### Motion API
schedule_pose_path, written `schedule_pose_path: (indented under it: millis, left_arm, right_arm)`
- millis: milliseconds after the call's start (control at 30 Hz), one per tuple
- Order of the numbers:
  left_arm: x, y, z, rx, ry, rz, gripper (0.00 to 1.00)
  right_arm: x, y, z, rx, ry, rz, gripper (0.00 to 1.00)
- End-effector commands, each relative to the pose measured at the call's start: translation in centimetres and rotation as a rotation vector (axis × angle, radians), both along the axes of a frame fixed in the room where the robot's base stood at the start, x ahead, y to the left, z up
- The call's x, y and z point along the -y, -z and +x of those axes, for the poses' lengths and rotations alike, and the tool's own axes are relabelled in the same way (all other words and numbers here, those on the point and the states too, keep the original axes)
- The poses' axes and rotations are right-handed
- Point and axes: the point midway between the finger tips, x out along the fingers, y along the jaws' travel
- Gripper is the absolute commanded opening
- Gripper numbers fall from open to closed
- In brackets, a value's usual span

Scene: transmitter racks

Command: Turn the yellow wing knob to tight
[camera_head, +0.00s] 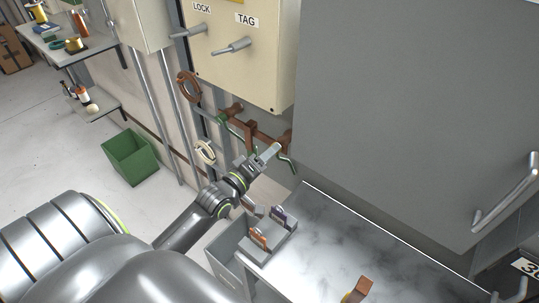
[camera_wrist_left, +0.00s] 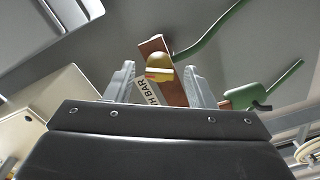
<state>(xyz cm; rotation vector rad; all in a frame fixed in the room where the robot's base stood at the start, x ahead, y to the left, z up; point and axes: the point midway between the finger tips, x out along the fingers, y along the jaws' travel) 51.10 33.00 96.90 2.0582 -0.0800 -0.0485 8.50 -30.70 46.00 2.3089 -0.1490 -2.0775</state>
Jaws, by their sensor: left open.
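The yellow wing knob (camera_wrist_left: 160,64) shows in the left wrist view, with a pale and red band across it. It sits on a brown bar (camera_wrist_left: 172,90) with a label partly reading "H BAR". My left gripper (camera_wrist_left: 160,86) is open, with one finger on each side of the knob's line; I cannot tell whether either finger touches it. In the head view my left gripper (camera_head: 268,156) reaches up to the brown bar (camera_head: 264,136) below the cream cabinet. The knob is too small or covered to make out there. My right gripper is out of view.
Green curved leads (camera_wrist_left: 212,30) hang from the bar close to the fingers. The cream cabinet (camera_head: 245,60) with LOCK and TAG handles is above, and a large grey panel (camera_head: 400,100) stands right. A grey worktop (camera_head: 345,240) with small holders (camera_head: 258,237) lies below.

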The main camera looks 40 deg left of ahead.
Motion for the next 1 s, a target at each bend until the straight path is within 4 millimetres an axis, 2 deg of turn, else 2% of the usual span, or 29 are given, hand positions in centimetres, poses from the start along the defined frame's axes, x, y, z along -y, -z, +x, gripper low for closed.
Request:
schedule_pose_path:
  millis: [133, 433, 767, 1000]
  left_arm:
    - [0.08, 0.01, 0.82, -0.001, 0.0, -0.001, 0.49]
    - [0.09, -0.01, 0.95, -0.001, 0.0, 0.0, 0.48]
    - [0.09, 0.0, 0.93, 0.0, 0.0, 0.0, 0.06]
    - [0.08, 0.03, 0.92, 0.001, 0.0, 0.022, 0.06]
  right_arm:
    - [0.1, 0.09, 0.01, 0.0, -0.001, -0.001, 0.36]
    - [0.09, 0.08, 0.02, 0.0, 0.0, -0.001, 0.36]
    - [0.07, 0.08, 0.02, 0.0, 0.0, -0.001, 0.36]
    - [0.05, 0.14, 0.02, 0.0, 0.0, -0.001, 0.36]
